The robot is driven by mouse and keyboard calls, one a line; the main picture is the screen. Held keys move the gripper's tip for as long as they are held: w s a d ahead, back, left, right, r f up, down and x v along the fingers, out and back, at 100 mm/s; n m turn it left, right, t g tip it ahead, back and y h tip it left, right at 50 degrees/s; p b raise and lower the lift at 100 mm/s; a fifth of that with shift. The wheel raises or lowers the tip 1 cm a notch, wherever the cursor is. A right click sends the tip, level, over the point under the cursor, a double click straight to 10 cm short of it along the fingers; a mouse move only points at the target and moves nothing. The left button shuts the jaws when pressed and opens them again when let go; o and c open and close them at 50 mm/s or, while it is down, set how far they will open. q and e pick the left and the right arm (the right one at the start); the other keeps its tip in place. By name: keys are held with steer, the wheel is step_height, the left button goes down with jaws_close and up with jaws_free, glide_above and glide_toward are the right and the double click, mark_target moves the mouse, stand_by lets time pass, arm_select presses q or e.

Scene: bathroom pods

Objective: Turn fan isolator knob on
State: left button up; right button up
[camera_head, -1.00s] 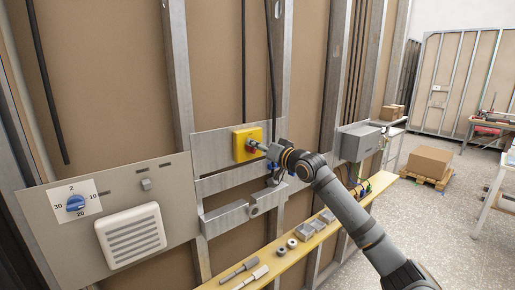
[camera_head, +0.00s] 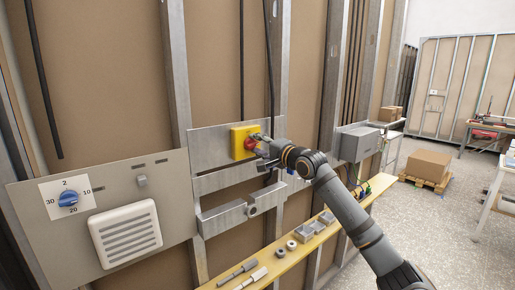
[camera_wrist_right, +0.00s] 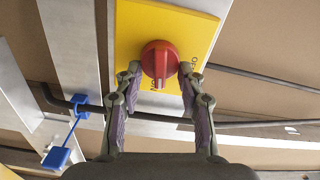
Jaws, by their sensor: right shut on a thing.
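The fan isolator is a yellow square box (camera_head: 237,142) with a red knob (camera_head: 250,144), fixed to a metal plate on the stud wall. In the right wrist view the red knob (camera_wrist_right: 160,62) stands with its grip bar upright in the picture, on the yellow face (camera_wrist_right: 133,30). Dark lettering lies beside and below it, partly hidden. My right gripper (camera_head: 259,143) is at the knob; in the wrist view its two fingertips (camera_wrist_right: 161,75) are on either side of it, shut on it. My left gripper is not in view.
A panel at left carries a blue timer dial (camera_head: 68,198) and a white vent grille (camera_head: 125,234). A grey bracket (camera_head: 222,216) sits below the isolator. A wooden shelf (camera_head: 283,264) holds tools and small parts. A blue clip (camera_wrist_right: 77,104) and dark cable run near the gripper.

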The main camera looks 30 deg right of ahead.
steer(key=shift+f+m+b, duration=0.1)
steer(key=shift+m+b, duration=0.25)
steer(key=shift+m, duration=0.65)
steer(key=o, duration=1.2)
steer(key=shift+c, duration=0.2)
